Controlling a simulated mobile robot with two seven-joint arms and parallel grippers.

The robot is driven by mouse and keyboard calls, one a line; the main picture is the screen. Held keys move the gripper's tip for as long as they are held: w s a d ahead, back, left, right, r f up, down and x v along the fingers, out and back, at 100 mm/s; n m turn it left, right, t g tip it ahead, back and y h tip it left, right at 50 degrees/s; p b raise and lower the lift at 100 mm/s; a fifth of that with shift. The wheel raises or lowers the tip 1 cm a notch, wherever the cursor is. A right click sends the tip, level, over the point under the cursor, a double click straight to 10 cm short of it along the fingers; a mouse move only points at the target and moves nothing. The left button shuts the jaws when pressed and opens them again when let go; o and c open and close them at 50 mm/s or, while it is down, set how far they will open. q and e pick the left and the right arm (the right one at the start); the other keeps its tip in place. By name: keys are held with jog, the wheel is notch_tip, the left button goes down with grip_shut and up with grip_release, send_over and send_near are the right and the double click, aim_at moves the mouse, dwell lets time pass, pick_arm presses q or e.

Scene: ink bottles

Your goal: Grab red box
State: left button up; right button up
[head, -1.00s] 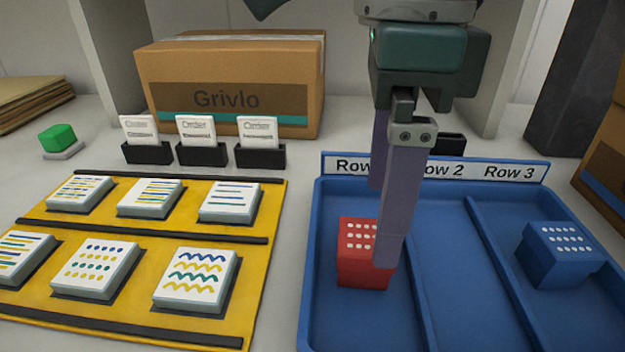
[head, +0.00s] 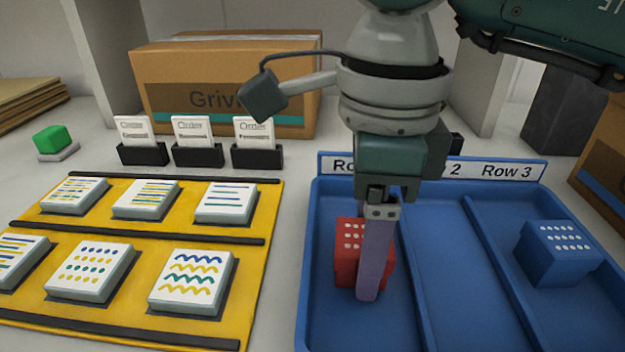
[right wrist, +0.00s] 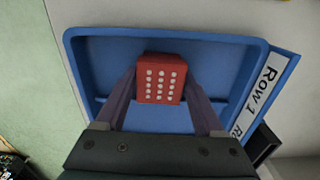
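The red box (head: 348,238), with white dots on top, stands in the left compartment, Row 1, of the blue tray (head: 312,270). My right gripper (head: 370,290) is down over it, and one purple finger hides part of the box in the head view. In the right wrist view the red box (right wrist: 161,80) lies between the two fingertips of my right gripper (right wrist: 160,92). The fingers are spread, one on each side; whether they touch the box I cannot tell for sure. My left gripper is not in view.
A blue box (head: 558,250) with white dots stands in the Row 3 compartment. The middle compartment is empty. A yellow board (head: 140,232) with several patterned tiles lies left. A cardboard box (head: 230,85), card holders (head: 198,155) and a green block (head: 54,138) stand behind.

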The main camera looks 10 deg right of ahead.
jog(key=c, duration=1)
jog(key=shift+r, duration=0.1)
